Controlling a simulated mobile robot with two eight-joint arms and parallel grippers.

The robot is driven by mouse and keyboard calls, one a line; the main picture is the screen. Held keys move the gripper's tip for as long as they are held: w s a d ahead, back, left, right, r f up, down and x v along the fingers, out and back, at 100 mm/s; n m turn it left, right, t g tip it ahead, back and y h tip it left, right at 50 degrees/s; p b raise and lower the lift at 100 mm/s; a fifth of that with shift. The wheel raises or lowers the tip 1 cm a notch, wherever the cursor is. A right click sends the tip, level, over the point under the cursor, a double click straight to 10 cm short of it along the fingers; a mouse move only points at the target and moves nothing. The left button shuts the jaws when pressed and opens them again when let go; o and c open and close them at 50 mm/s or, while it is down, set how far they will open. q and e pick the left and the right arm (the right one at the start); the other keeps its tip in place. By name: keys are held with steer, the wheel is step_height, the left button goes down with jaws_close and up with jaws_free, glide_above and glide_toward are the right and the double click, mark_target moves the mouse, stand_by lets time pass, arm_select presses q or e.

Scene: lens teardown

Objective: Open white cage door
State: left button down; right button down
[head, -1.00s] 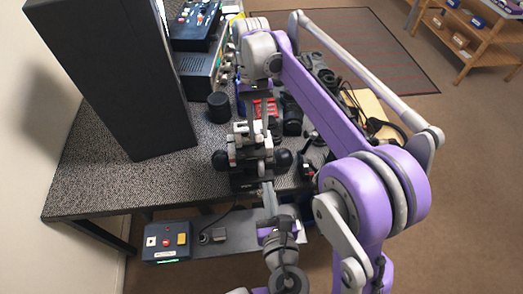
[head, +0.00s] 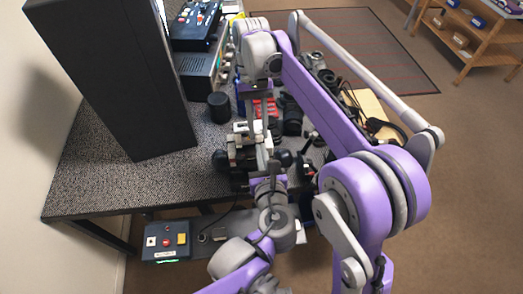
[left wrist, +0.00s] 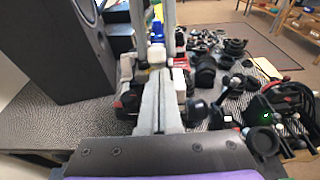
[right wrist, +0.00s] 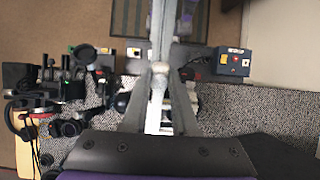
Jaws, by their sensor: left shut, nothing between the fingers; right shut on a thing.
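A small fixture with white and grey blocks (head: 240,138) and black round knobs at its sides stands at the table's front edge. Its white blocks show in the left wrist view (left wrist: 127,68). I cannot make out a cage door as a separate part. My left gripper (left wrist: 165,73) is shut and empty, reaching over the fixture from the front. In the head view the left fingers (head: 262,150) overlap the fixture; I cannot tell whether they touch it.
A tall black speaker-like box (head: 110,75) stands on the left of the table. A black cylinder (head: 218,107) is behind the fixture. Lens parts and a headset (right wrist: 28,118) crowd the right side. A button box (head: 166,241) sits below the front edge. The front-left tabletop is bare.

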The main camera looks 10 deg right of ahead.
arm_select(q)
steer(key=shift+r, duration=0.1)
steer(key=shift+w+r, duration=0.45)
steer(key=shift+r, duration=0.35)
arm_select(e)
steer(key=c, duration=0.7)
jaws_free()
steer(key=shift+f, duration=0.1)
steer(key=shift+s, duration=0.1)
